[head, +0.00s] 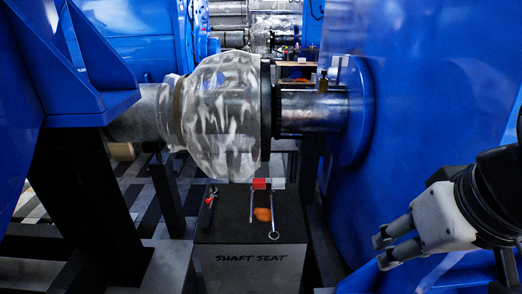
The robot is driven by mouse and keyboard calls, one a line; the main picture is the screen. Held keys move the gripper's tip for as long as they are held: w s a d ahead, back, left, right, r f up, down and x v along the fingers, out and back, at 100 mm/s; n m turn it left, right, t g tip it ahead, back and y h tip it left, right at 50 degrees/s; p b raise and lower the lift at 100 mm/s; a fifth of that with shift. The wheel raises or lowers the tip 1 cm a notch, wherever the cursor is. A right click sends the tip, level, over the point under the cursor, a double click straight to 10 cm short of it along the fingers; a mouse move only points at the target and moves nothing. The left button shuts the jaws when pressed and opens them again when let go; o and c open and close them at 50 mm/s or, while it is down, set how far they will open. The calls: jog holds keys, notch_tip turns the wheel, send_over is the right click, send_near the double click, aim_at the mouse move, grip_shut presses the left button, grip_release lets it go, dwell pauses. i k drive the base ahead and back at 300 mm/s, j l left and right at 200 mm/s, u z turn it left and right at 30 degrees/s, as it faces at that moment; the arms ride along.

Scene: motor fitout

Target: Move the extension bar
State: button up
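A dark box marked SHAFT SEAT (250,256) stands low in the middle, below the shaft coupling, with several small things on its top. A thin bar (251,206) stretches across the top; it may be the extension bar, but I cannot tell for sure. A bright spanner (273,218) with a ring end lies to its right. A dark tool with a red band (210,197) lies at the left edge. My gripper (381,251) is at the lower right, apart from the box. Its two fingers point left with a gap between them and nothing visible in it.
A pale faceted coupling (222,112) overhangs the box's back. Large blue housings (430,90) flank it. A small bottle (323,82) stands on the right shaft.

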aim_at(251, 220)
jog(key=i+j, duration=0.3)
jog(key=j, duration=0.15)
jog(key=i+j, duration=0.3)
jog(key=j, duration=0.15)
